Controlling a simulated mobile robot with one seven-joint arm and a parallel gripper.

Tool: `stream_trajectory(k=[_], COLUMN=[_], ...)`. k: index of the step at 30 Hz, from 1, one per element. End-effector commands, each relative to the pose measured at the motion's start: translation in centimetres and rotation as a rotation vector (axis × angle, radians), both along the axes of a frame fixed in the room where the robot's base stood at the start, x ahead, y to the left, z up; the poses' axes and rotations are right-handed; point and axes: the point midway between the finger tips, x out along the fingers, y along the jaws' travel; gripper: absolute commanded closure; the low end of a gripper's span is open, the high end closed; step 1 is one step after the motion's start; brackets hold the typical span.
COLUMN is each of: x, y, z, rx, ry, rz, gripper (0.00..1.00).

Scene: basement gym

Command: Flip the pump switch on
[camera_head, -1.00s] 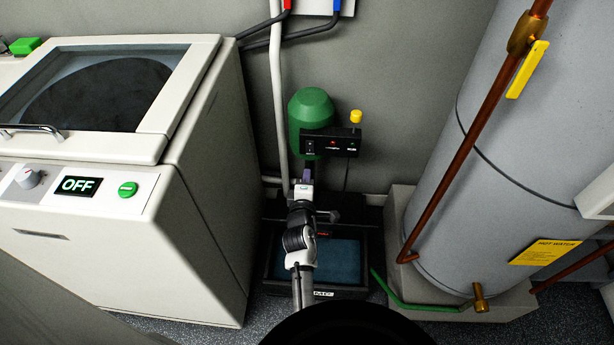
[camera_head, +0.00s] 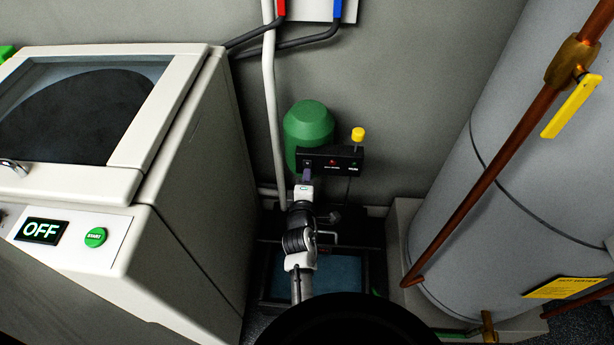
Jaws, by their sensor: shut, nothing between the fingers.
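The pump is a green rounded body (camera_head: 308,124) against the back wall. I cannot tell whether the tip touches the box.
A white washing machine (camera_head: 165,140) with an OFF display stands close on the left. A grey water tank (camera_head: 480,190) with a copper pipe (camera_head: 505,150) stands on the right. A dark-framed basin (camera_head: 340,275) lies below my arm. A pale vertical pipe (camera_head: 272,110) runs up the wall.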

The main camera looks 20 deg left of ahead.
Motion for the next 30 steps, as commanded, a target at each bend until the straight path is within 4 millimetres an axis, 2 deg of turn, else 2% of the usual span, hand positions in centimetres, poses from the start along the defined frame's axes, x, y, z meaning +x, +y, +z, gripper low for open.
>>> stream_trajectory(k=[16,18,30], x=[0.39,0.4,0.44], y=[0.11,0.13,0.12], z=[-0.64,-0.04,-0.15], rx=[0.01,0.011,0.01], ry=[-0.036,-0.036,-0.036], rz=[0.0,0.0,0.0], gripper=[1.0,1.0,1.0])
